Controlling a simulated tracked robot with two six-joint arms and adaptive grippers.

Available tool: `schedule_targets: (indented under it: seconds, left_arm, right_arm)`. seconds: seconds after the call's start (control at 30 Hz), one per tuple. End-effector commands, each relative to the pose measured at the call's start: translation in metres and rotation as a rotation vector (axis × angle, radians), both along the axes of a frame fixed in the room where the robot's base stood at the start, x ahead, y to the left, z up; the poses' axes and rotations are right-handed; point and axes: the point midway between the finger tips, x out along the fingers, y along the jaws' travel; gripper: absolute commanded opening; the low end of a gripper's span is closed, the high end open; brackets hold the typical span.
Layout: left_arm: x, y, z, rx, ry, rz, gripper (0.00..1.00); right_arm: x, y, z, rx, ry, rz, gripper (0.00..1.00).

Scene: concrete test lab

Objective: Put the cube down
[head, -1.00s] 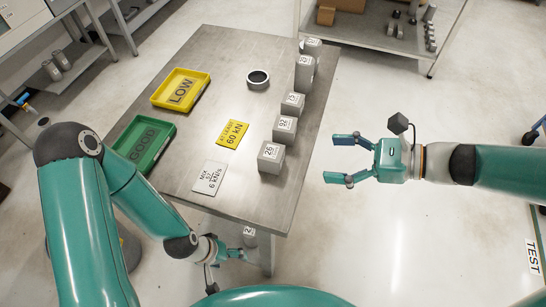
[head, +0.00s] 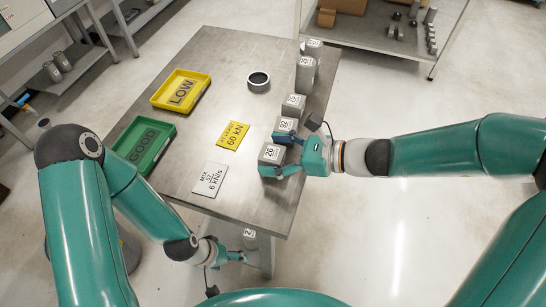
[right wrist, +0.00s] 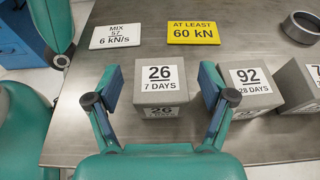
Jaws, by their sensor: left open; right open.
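A grey cube marked 26 (head: 270,153) sits on the metal table near its right edge, and it also shows in the right wrist view (right wrist: 160,93). My right gripper (head: 284,157) is open around this cube, one finger on each side. In the right wrist view my right gripper (right wrist: 161,86) shows gaps between the fingers and the cube. My left gripper (head: 240,256) is open below the table's near edge. A small grey piece labelled 2 (head: 249,234) shows near it, partly hidden; I cannot tell how it is supported.
More grey cubes, one marked 92 (right wrist: 247,92), stand in a row behind cube 26. The table (head: 220,70) holds a yellow LOW tray (head: 203,91), a green GOOD tray (head: 168,147), a grey ring (head: 258,81), a yellow plate (head: 231,136) and a white plate (head: 210,179).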

Motion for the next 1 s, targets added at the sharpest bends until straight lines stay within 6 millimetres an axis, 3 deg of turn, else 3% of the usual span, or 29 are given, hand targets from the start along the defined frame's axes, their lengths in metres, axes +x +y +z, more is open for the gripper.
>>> schedule_targets:
  seconds: [0.27, 0.73, 0.8, 1.0]
  left_arm:
    - [-0.0001, 0.0, -0.0003, 0.0, 0.0, 0.0, 0.81]
    - [-0.0001, 0.0, -0.0003, 0.0, 0.0, 0.0, 0.81]
    - [-0.0001, 0.0, -0.0002, 0.0, 0.0, 0.0, 0.81]
    - [-0.0001, 0.0, 0.0, 0.0, 0.0, 0.0, 0.81]
  right_arm:
    - [0.0018, 0.0044, -0.0018, -0.001, -0.001, -0.001, 0.82]
    - [0.0016, 0.0043, -0.0018, 0.0, -0.001, -0.001, 0.07]
    - [0.0017, 0.0044, -0.0011, 0.0, -0.002, 0.0, 0.0]
    - [0.0017, 0.0043, -0.0004, 0.0, -0.002, 0.0, 0.0]
